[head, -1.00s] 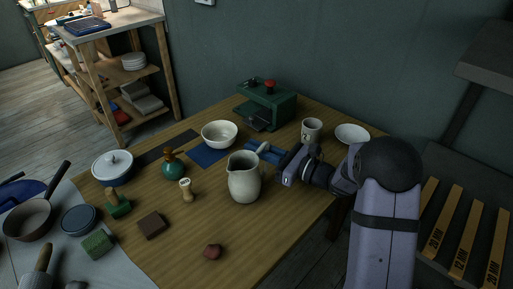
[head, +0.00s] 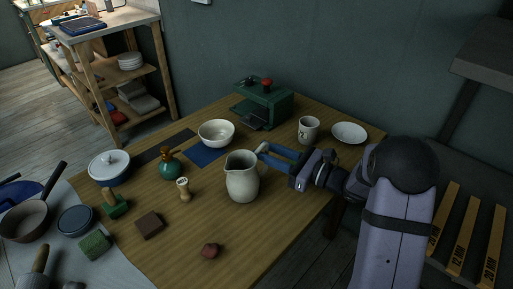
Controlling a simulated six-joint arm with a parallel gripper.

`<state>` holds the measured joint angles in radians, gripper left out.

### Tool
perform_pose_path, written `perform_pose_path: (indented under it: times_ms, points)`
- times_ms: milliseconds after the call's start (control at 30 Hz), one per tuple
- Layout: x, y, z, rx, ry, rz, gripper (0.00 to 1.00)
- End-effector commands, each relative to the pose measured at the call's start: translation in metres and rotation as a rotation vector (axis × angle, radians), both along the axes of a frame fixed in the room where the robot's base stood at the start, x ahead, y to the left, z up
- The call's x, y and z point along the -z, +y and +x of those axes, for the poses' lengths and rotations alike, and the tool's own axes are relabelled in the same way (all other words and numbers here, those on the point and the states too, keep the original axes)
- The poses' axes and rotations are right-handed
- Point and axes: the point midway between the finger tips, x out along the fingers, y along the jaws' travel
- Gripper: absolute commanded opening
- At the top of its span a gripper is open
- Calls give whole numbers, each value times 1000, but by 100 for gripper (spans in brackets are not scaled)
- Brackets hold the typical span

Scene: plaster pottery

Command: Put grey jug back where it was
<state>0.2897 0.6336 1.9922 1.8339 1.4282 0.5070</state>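The grey jug (head: 242,181) stands upright on the wooden table, right of its middle, with its spout to the left. My gripper (head: 262,151) is just right of and behind the jug, level with its upper part. Its two blue fingers point left and look parted, with nothing seen between them. I cannot tell if a fingertip touches the jug. The jug's far side is hidden.
A white bowl (head: 216,132) by a blue mat (head: 205,155), a green machine (head: 264,103), a mug (head: 308,129) and a plate (head: 349,132) stand behind. The table's front right is mostly clear.

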Motion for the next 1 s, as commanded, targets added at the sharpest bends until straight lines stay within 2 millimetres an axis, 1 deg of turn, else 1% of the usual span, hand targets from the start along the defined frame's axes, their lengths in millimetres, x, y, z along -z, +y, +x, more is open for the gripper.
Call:
perform_pose_path:
  times_ms: [33, 200, 400, 600, 1000]
  points:
    - [1, -10, -5, 5, 1, 0, 28]
    - [0, -35, -22, 5, 0, -1, 28]
    - [1, -55, -36, 2, 0, -1, 28]
    - [1, -62, -42, 0, 1, -1, 28]
    - [1, -63, -42, -1, 1, -1, 28]
